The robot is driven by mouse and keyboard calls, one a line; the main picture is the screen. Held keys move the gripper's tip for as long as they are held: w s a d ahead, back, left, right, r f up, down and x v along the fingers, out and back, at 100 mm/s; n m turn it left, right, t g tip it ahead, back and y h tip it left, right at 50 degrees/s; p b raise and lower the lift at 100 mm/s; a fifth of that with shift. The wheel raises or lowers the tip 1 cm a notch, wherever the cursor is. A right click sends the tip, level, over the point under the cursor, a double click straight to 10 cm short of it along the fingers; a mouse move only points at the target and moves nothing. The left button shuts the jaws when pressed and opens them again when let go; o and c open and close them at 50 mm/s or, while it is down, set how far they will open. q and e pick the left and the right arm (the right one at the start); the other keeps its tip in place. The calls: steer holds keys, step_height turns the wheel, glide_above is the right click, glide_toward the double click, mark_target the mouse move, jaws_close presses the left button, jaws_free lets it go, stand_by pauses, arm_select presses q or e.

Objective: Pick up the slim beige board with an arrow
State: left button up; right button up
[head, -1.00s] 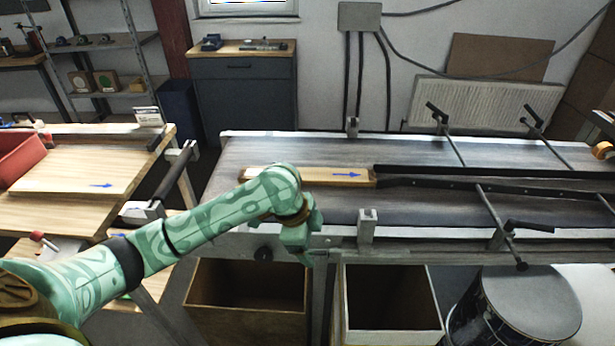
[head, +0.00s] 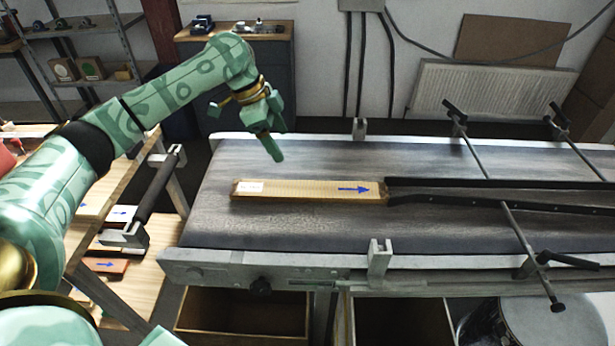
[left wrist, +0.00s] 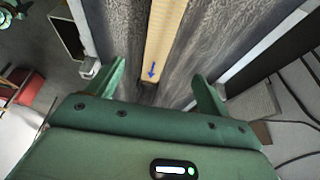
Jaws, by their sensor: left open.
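The slim beige board (head: 300,190) lies flat on the dark conveyor belt (head: 330,228). It has a blue arrow near its right end, pointing right, and a white label near its left end. Its right end meets the start of the black guide rails. My left gripper (head: 268,142) is above the belt, up and left of the board's middle, apart from it. In the left wrist view the gripper (left wrist: 162,90) is open and empty. The board (left wrist: 167,30) shows beyond and between its fingers, arrow end nearest. My right gripper is not in view.
Black guide rails (head: 480,184) on cross rods run along the belt's right part. A metal bracket (head: 379,258) stands on the conveyor's front edge. Other boards with blue arrows, one reddish-brown (head: 105,264), lie at the left. The belt around the board's left part is clear.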

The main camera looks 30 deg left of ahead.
arm_select(q)
steer(key=b, duration=0.4)
glide_toward(309, 188)
steer(key=x, duration=0.2)
steer(key=shift+a+f, duration=0.1)
steer(key=shift+f, duration=0.2)
steer(key=shift+d+f, duration=0.2)
steer(key=shift+f, duration=0.25)
steer(key=shift+d+f, duration=0.15)
steer(key=shift+f, duration=0.1)
steer(key=b+x, duration=0.2)
steer(key=x, duration=0.2)
steer(key=shift+d+b, duration=0.1)
steer(key=shift+b, duration=0.2)
steer(key=shift+w+d+f, duration=0.1)
steer(key=shift+w+f, duration=0.05)
steer(key=shift+f, duration=0.15)
steer(key=shift+r, duration=0.1)
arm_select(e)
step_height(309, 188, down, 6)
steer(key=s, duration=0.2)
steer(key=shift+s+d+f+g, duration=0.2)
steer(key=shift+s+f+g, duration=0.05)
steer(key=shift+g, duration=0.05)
arm_select(q)
steer(key=c, duration=1.3)
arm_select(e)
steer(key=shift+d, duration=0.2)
